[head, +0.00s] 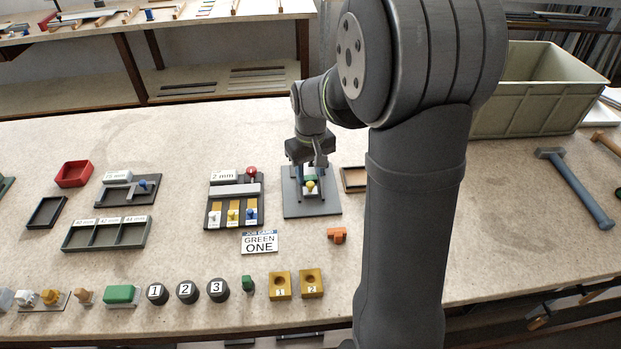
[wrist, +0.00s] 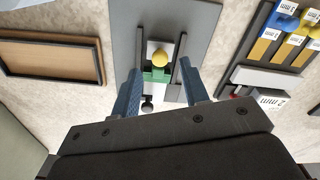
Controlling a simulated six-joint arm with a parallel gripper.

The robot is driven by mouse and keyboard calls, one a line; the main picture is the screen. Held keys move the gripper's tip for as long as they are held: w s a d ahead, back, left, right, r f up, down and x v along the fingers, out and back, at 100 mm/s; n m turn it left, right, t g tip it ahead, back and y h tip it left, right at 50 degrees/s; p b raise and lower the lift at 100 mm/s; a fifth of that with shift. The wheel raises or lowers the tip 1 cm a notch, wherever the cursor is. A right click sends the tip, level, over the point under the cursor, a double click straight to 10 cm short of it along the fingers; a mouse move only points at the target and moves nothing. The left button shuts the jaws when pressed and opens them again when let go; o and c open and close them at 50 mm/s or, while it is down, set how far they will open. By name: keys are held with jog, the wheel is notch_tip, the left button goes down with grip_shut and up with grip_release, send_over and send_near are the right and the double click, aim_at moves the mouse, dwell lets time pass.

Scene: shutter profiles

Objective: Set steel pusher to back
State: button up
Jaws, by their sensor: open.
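A grey plate fixture (head: 325,208) with two dark rails stands at mid-table; it also shows in the wrist view (wrist: 205,25). Between the rails are a green block (wrist: 157,75) and a pale piece with a yellow knob (wrist: 159,59); the yellow knob also shows in the head view (head: 310,186). A small dark round knob (wrist: 147,102) shows closer to my wrist. I cannot tell for certain which piece is the steel pusher. My gripper (wrist: 160,68) is open above the fixture's back part, its fingers apart around the track; it also shows in the head view (head: 317,162).
A black panel with yellow slots and a red knob (head: 251,171) stands just left of the fixture. A shallow brown tray (head: 354,179) is close on the right. A card reading GREEN ONE (head: 260,242) and an orange piece (head: 337,235) lie in front.

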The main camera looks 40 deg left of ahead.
aim_at(311, 184)
jog(key=shift+f, duration=1.55)
jog(key=shift+c, duration=0.2)
grip_shut()
jog(key=shift+s+d, duration=2)
jog(key=shift+s, duration=0.05)
jog(key=shift+o, duration=0.2)
grip_release()
